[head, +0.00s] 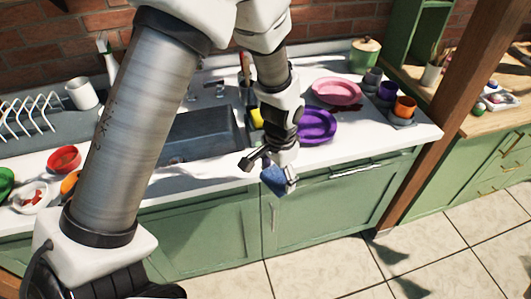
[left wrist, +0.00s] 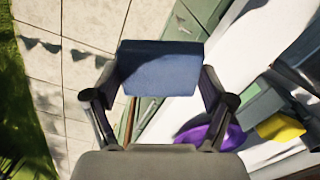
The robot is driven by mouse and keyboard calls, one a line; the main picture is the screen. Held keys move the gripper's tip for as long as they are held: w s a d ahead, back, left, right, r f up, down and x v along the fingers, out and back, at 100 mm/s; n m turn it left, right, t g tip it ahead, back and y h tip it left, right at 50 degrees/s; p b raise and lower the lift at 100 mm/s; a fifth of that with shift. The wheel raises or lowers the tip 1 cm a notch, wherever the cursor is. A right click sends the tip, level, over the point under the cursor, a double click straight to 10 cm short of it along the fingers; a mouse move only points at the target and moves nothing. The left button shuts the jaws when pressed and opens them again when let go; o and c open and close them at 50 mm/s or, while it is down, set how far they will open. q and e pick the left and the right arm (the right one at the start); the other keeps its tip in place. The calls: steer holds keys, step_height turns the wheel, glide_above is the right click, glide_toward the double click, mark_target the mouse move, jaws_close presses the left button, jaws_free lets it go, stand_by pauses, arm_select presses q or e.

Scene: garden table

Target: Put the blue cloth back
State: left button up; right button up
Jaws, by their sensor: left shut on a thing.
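The blue cloth (head: 273,179) is a small folded blue piece. My left gripper (head: 271,170) is shut on it and holds it at the front edge of the white counter, in front of the green cabinet doors. In the left wrist view the cloth (left wrist: 158,70) sits between the two fingers of the left gripper (left wrist: 158,88), and tiled floor shows behind it. The gripper hides part of the cloth in the head view. My right gripper is not seen in either view.
A sink (head: 205,135) is set in the counter (head: 395,140). A purple plate (head: 318,126) and a pink plate (head: 337,92) lie right of the arm. A yellow sponge-like block (left wrist: 280,127) lies by the sink. Cups (head: 404,107) stand at the right end. Bowls (head: 64,159) stand left.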

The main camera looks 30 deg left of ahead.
arm_select(q)
steer(key=w+a+p, duration=0.1)
steer(key=w+a, duration=0.1)
steer(key=a, duration=0.1)
steer(key=w+a+p, duration=0.1)
steer(key=w+a, duration=0.1)
steer(key=a, duration=0.1)
steer(key=w+a+f+p, duration=0.1)
steer(key=w+a, duration=0.2)
steer(key=shift+w, duration=0.1)
step_height(320, 180, down, 3)
steer(key=shift+f+p, duration=0.15)
steer(key=shift+p, duration=0.65)
steer(key=shift+a+f, duration=0.1)
steer(key=shift+f, duration=0.15)
steer(key=o, duration=0.9)
step_height(320, 180, up, 12)
steer(key=b, duration=0.3)
steer(key=shift+r, duration=0.15)
